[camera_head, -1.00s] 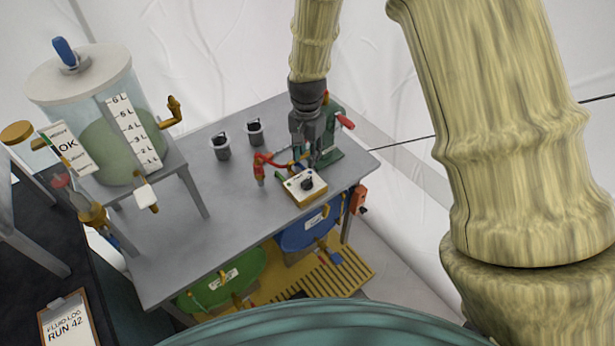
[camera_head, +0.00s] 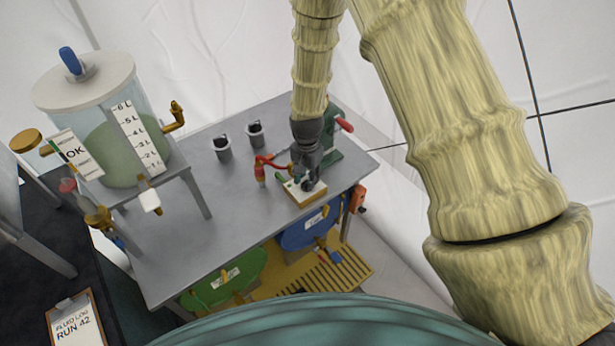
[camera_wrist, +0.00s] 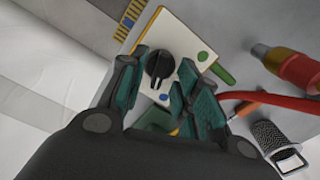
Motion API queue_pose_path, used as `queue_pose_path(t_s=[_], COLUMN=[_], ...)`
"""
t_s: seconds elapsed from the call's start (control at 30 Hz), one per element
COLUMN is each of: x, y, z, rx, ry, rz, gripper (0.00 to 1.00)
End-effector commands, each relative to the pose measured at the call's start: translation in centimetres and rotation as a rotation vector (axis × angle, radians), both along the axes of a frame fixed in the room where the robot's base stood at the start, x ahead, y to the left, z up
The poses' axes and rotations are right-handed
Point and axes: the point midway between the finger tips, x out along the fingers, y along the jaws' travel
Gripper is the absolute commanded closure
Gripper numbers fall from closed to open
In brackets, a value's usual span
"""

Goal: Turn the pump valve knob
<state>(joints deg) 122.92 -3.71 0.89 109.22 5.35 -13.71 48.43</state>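The pump valve knob (camera_wrist: 159,64) is a round black knob with a pale pointer line on a white plate (camera_wrist: 180,37) with a yellow edge. The plate carries a green dot and a blue dot. In the head view the plate's box (camera_head: 305,194) sits near the right front edge of the grey table, and the knob is mostly hidden by my gripper. My gripper (camera_wrist: 158,88) is open, its teal-padded fingers apart on either side of the knob's near side. I cannot tell whether either finger touches the knob.
A red and yellow fitting with a red hose (camera_wrist: 290,66) lies right of the plate. A green stand with a red handle (camera_head: 335,135) is close behind my gripper. Two dark cups (camera_head: 222,148) and a clear tank (camera_head: 110,125) stand left. The table's left middle is clear.

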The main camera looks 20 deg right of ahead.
Motion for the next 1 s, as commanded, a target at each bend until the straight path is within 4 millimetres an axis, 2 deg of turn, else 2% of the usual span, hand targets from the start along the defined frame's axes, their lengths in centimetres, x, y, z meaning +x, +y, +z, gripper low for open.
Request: queue_pose_path(t_s=[0.2, 0.5, 0.67, 0.7, 1.0], x=[-0.01, 0.01, 0.01, 0.01, 0.03], y=[0.01, 0.0, -0.01, -0.01, -0.12], z=[-0.89, -0.99, -0.98, -0.97, -0.97], rx=[0.0, 0.0, 0.0, 0.0, 0.0], ry=[0.0, 0.0, 0.0, 0.0, -0.001], rz=[-0.001, 0.0, 0.0, 0.0, 0.012], gripper=[0.68, 0.68, 0.97, 1.0, 1.0])
